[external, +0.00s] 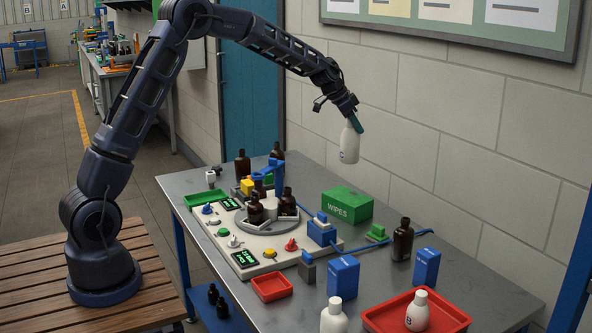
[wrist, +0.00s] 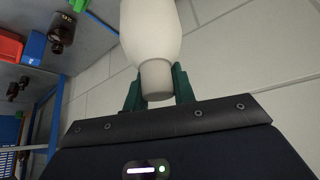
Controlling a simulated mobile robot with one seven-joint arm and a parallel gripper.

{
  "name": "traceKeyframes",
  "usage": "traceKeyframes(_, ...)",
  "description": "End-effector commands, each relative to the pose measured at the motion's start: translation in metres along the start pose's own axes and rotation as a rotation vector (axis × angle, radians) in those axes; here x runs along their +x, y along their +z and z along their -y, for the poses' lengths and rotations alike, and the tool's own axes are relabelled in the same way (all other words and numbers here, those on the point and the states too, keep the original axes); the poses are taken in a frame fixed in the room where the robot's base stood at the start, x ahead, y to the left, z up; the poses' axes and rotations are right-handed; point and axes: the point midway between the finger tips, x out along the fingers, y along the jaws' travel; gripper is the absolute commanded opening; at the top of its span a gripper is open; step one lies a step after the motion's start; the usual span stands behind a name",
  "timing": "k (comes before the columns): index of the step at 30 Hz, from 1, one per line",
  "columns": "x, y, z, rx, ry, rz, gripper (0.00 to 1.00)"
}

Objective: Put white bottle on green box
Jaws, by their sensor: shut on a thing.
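My gripper (external: 354,122) is shut on a white bottle (external: 349,145) and holds it by its top, high above the back of the table near the wall. In the wrist view the white bottle (wrist: 152,38) sits between the green fingers (wrist: 157,88) of my gripper, held at its cap end. The green box (external: 347,205), marked WIPES, stands on the table below the held bottle, apart from it. Its top is bare. Another white bottle (external: 417,311) stands in a red tray (external: 456,321), and one more (external: 334,318) stands on the table at the front.
A grey machine (external: 262,262) with a turntable and brown bottles fills the left of the table (external: 478,262). A brown bottle (external: 402,240) and blue boxes (external: 343,277) stand right and in front of the green box. A wall closes off the back.

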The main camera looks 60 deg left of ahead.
Motion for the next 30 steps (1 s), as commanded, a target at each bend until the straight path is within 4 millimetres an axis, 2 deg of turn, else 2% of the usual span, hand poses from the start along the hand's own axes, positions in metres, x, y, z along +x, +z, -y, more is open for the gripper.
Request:
traceKeyframes(3, 0.023, 0.015, 0.000, -0.002, 0.002, 0.002, 0.00)
traceKeyframes(9, 0.055, 0.035, -0.001, -0.002, 0.001, 0.001, 0.00)
traceKeyframes(20, 0.078, 0.050, 0.000, 0.000, 0.000, 0.000, 0.00)
traceKeyframes(27, 0.104, 0.067, 0.000, -0.002, 0.001, 0.001, 0.00)
traceKeyframes(30, 0.106, 0.068, 0.000, -0.001, -0.001, -0.001, 0.00)
